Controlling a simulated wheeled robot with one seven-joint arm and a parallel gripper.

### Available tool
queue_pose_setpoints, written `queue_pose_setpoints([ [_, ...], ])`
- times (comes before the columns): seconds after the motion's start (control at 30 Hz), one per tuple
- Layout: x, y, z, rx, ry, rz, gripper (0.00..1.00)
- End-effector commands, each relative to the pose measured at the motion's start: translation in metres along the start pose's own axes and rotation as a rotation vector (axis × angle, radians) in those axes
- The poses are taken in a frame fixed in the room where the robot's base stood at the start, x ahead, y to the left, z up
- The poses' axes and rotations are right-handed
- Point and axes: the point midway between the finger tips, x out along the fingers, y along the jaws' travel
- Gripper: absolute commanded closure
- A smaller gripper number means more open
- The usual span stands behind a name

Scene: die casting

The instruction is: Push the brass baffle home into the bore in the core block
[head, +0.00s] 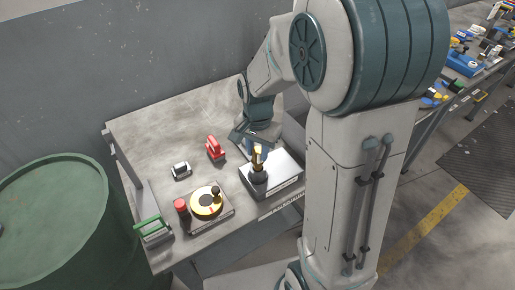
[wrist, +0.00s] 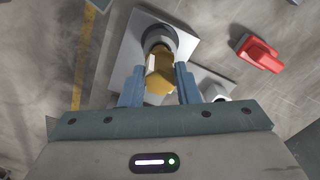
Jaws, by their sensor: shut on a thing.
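The brass baffle (wrist: 160,78) is between the two blue fingers of my gripper (wrist: 159,70), which is shut on it. In the wrist view the baffle's far end reaches the dark round collar (wrist: 160,32) on the pale core block (wrist: 126,45). In the head view the baffle (head: 257,159) stands roughly upright over the dark round part (head: 258,180) of the core block (head: 283,181), with my gripper (head: 257,150) at its upper part. The bore's mouth is hidden by the baffle, so I cannot tell how deep the baffle sits.
A red clamp-like object (head: 214,148) and a small black-and-white part (head: 181,170) lie on the grey table (head: 150,135). A green drum (head: 50,215) is at the left.

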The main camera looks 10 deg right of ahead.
Motion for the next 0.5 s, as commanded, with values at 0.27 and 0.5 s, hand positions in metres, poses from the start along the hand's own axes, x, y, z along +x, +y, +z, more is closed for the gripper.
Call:
queue_pose_setpoints([
  [0.27,0.007,0.000,0.000,0.000,0.001,-0.001,0.99],
  [0.5,0.013,0.000,0.000,0.000,0.000,0.000,0.99],
])
